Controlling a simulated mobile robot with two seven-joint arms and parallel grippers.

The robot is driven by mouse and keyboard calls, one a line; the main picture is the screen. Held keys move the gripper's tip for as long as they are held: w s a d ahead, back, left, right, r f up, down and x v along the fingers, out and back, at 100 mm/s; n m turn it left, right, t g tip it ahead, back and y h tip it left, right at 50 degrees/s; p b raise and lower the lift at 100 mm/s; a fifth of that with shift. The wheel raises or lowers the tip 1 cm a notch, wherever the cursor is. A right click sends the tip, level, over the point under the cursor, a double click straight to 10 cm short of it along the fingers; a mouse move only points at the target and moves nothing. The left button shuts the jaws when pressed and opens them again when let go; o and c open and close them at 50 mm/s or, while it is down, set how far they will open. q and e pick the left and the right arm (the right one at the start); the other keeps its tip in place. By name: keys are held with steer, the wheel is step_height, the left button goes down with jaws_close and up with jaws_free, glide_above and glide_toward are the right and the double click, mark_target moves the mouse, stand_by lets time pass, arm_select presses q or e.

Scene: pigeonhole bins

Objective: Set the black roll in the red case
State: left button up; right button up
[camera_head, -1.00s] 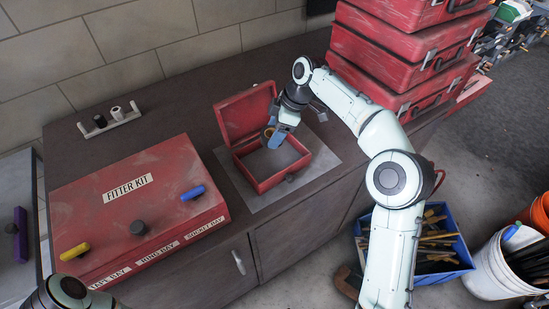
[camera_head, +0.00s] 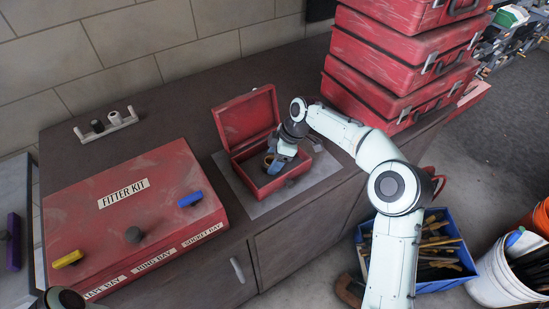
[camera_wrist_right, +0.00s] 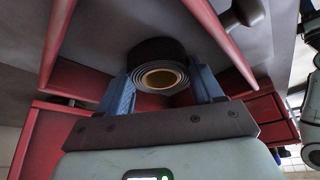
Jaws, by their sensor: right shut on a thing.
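The red case (camera_head: 247,118) stands open on a grey mat, its lid tilted back. My right gripper (camera_head: 272,164) is inside the case opening, pointing down, with its blue fingers shut on the black roll (camera_wrist_right: 155,52). The roll has a tan core ring and sits between the two fingertips in the right wrist view. In the head view it is mostly hidden by the gripper, and I cannot tell whether it touches the case floor. My left gripper is out of view; only a bit of my left arm shows at the bottom left.
A closed red fitter kit box (camera_head: 130,205) with yellow, black and blue handles lies to the left. A small white rack (camera_head: 104,130) holds a black and a white spool behind it. Stacked red cases (camera_head: 395,75) stand right of the open case, close to my right arm.

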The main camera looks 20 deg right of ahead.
steer(key=shift+f, duration=0.2)
steer(key=o, duration=1)
steer(key=shift+o, duration=0.2)
steer(key=shift+r, duration=0.1)
steer(key=shift+r, duration=0.25)
steer(key=p+v, duration=0.1)
steer(key=v, duration=1)
steer(key=shift+d+r+p, duration=0.2)
steer(key=shift+r+p, duration=0.1)
steer(key=shift+r, duration=0.05)
steer(key=shift+s, duration=0.1)
